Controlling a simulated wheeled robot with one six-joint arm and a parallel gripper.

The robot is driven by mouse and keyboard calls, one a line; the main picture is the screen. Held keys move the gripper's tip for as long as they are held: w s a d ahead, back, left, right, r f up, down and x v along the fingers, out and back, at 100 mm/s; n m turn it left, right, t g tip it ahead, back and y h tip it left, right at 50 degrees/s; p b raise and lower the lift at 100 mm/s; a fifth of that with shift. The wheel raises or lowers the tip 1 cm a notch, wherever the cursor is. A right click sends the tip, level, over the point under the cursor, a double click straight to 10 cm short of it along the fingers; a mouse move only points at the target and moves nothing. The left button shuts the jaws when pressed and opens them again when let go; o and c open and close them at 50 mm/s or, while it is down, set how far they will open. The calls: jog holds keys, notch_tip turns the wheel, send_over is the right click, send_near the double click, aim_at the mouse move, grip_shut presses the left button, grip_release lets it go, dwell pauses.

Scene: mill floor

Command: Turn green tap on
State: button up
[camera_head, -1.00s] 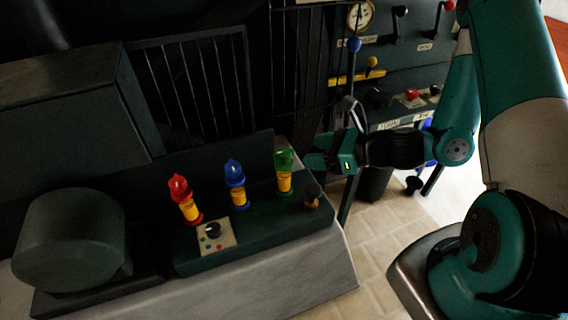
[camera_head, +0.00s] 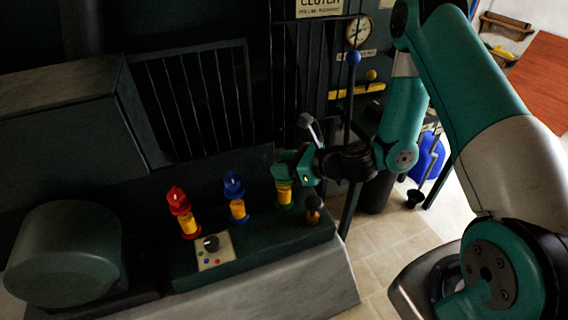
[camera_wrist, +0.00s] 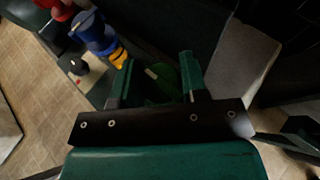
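The green tap (camera_head: 285,194) stands at the right of a row of three on a dark panel, on a yellow body. My gripper (camera_head: 284,173) is at its top and hides most of its green handle. In the wrist view the green handle (camera_wrist: 164,78) lies between the two green fingers of my gripper (camera_wrist: 157,62). The fingers are apart, one on each side of it, with gaps visible; I cannot tell whether either touches it. The blue tap (camera_head: 236,188) and the red tap (camera_head: 181,205) stand to the left.
A dial plate (camera_head: 212,250) with a black knob sits in front of the taps. Tiled floor lies to the right.

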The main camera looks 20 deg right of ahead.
jog(key=c, duration=0.3)
jog(key=shift+r, duration=0.1)
jog(key=shift+n+g+y+p, duration=0.8)
jog(key=shift+n+g, duration=0.1)
jog(key=shift+n, duration=0.1)
jog(key=n+g+y, duration=0.1)
jog(key=n+g, duration=0.1)
jog(key=shift+n+g+p, duration=0.3)
jog(key=shift+g+p, duration=0.05)
jog(key=shift+g, duration=0.05)
jog(key=n+g+y, duration=0.1)
jog(key=n+g, duration=0.3)
jog(key=g, duration=0.1)
jog(key=shift+n, duration=0.3)
jog(key=shift+n+g+h, duration=0.3)
jog(key=shift+n+g, duration=1.7)
jog(key=shift+g, duration=0.7)
